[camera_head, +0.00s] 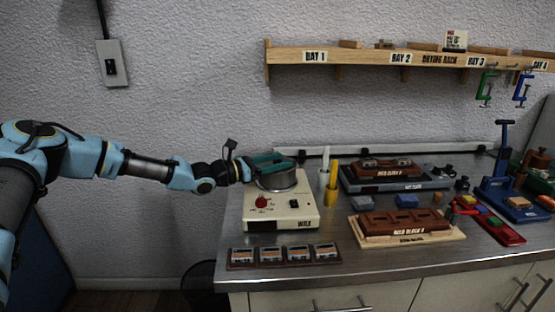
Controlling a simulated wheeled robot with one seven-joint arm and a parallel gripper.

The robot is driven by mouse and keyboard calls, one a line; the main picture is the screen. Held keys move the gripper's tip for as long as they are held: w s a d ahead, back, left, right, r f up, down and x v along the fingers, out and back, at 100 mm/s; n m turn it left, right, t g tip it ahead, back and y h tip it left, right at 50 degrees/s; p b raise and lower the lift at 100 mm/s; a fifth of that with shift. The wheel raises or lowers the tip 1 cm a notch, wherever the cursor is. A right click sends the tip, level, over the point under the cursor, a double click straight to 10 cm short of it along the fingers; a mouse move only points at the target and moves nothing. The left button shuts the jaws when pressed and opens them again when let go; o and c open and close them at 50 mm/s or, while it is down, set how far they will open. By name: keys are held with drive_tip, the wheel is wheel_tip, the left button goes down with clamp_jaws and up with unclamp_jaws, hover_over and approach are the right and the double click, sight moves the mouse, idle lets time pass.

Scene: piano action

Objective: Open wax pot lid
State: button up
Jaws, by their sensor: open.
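The wax pot (281,182) is a round grey metal pot on a cream heater box (272,210) with a red knob and a label reading "WAX". Its lid (268,161) looks dark green and sits at the top of the pot. My gripper (248,167) reaches in from the left and is at the lid's left side, close to the pot's rim. Its jaws are open. The fingertips are small and dark here, and I cannot tell whether they touch the lid.
A tray with several small blocks (284,255) lies in front. Brown wax blocks (402,222) and clamps fill the right. A drying rack shelf (380,57) hangs above.

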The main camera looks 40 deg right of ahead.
drive_tip(key=shift+c, duration=0.2)
clamp_jaws()
idle(0.3)
idle(1.0)
